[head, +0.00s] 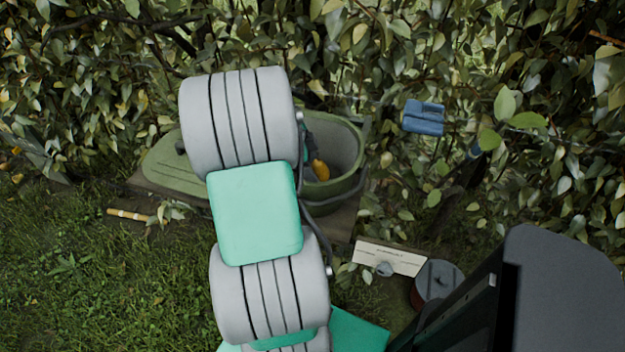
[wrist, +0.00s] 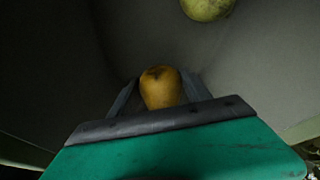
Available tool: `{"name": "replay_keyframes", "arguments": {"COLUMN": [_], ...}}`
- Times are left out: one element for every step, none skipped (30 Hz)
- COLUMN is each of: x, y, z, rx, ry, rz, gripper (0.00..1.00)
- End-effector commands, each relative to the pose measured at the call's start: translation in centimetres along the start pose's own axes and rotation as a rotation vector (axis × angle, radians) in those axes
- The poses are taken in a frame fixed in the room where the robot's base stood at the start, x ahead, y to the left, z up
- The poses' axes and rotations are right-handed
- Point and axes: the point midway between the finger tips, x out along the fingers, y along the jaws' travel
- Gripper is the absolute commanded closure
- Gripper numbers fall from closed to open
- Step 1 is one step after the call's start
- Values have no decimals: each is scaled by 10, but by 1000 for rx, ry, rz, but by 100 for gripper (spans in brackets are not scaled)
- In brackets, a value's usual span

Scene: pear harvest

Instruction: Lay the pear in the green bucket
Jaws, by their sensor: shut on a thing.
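The yellow-orange pear (wrist: 160,88) is between the two fingers of my gripper (wrist: 157,92) in the wrist view, and the gripper is shut on it. The pear also shows inside the green bucket (head: 352,189) in the head view (head: 320,170). My gripper is down inside the bucket, and my arm hides most of it and the bucket's left part in the head view. Grey inner walls surround the pear in the wrist view. Whether the pear touches the bucket's floor I cannot tell.
A greenish round fruit (wrist: 208,8) lies deeper in the bucket, apart from the held pear. A green lid-like piece (head: 165,165) lies left of the bucket. A blue object (head: 424,117) hangs in the foliage. A pale sign (head: 390,257) and a round container (head: 438,284) stand lower right.

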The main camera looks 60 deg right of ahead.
Motion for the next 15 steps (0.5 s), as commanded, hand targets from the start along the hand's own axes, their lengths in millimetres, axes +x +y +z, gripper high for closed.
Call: {"name": "replay_keyframes", "arguments": {"x": [11, 17, 24, 27, 29, 30, 30, 30, 30, 30, 30, 31, 32, 33, 34], "y": [2, 1, 1, 1, 1, 0, 0, 0, 0, 0, 0, 0, 0, 0, 0], "z": [4, 6, 9, 11, 12, 12, 12, 12, 12, 12, 12, 13, 13, 14, 14], "rx": [0, -2, -1, 0, 0, 1, 1, 1, 1, 1, 1, 1, 1, 1, 1], "ry": [1, 1, 1, 1, 1, 0, 0, 0, 0, 0, 0, 0, 0, 0, 0], "rz": [5, 5, 5, 4, 2, 0, 0, -1, 0, 0, 0, 0, 0, 0, 0], "gripper": [98, 98, 98, 98, 98, 98, 98, 98, 98, 98, 98, 98, 98, 98, 98]}}
